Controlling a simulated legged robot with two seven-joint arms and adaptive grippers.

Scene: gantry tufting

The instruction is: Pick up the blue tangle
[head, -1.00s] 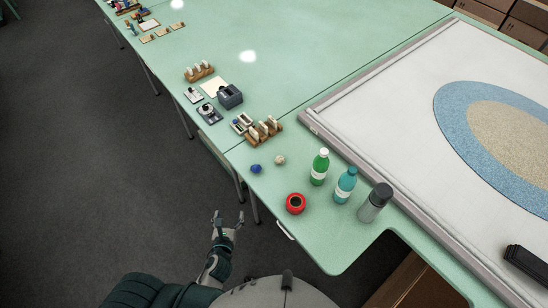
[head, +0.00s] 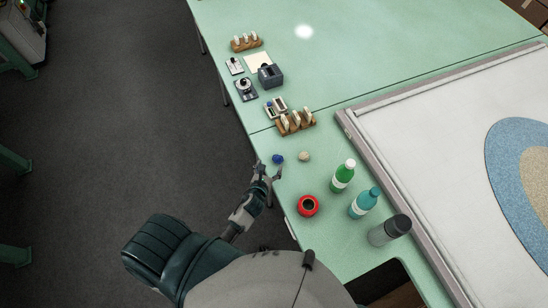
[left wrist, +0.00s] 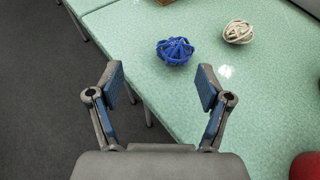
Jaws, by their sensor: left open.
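The blue tangle (head: 277,158) is a small ball of blue strands on the green table (head: 330,240), near its left edge. In the left wrist view the blue tangle (left wrist: 175,51) lies beyond my fingertips, between their lines and a little right of centre. My left gripper (head: 267,172) is open and empty at the table edge, just short of the tangle. Its two blue-padded fingers (left wrist: 158,88) are spread wide in the left wrist view. My right gripper is not in view.
A cream tangle (head: 304,156) lies right of the blue one. A red ring-shaped roll (head: 308,206), a green bottle (head: 342,175), a teal bottle (head: 364,202) and a grey flask (head: 390,230) stand nearby. A wooden rack (head: 296,123) stands behind.

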